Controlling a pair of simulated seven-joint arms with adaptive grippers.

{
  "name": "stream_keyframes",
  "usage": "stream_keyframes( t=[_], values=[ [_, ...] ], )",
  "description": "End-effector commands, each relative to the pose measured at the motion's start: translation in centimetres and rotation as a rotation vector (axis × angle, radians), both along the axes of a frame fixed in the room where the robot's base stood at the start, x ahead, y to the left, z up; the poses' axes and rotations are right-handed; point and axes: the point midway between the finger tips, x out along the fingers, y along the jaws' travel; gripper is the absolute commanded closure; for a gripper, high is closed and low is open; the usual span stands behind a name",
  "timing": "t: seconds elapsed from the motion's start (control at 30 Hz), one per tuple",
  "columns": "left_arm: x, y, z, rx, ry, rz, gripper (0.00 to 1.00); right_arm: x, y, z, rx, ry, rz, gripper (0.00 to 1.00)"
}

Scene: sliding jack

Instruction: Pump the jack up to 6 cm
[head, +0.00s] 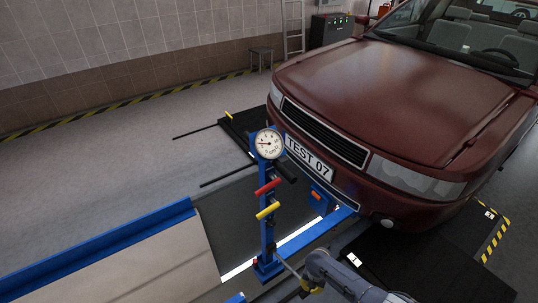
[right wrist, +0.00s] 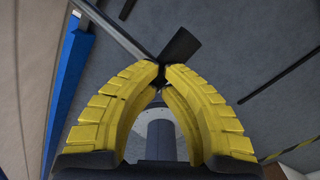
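The jack is a blue post (head: 267,228) with a round white dial (head: 268,143) on top; its needle points left, but the numbers are too small to read. A red handle (head: 267,187) and a yellow handle (head: 267,210) stick out from the post, with a black grip (head: 286,172) above. A thin pump lever (head: 287,268) slants from the foot of the post down to my right gripper (head: 308,288). In the right wrist view the yellow fingertips (right wrist: 162,73) meet around the lever's end (right wrist: 130,40). My left gripper is out of view.
A dark red car (head: 400,95) with plate TEST 07 stands behind and right of the jack, its bumper close to the post. A blue rail (head: 110,245) edges the pit at left. Black platforms (head: 430,265) lie at right. The grey floor at left is clear.

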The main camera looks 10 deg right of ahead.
Motion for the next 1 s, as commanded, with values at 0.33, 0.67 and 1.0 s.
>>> stream_keyframes(
  t=[0.33, 0.67, 1.0],
  values=[
    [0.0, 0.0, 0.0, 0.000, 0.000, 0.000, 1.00, -0.8, -0.3, -3.4, 0.001, 0.001, -0.001, 1.00],
    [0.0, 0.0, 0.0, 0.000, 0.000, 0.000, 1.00, -1.2, -0.6, -5.7, 0.004, 0.001, -0.002, 1.00],
    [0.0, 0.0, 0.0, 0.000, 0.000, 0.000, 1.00, -0.9, -0.4, -4.7, 0.009, -0.003, 0.000, 1.00]
  ],
)
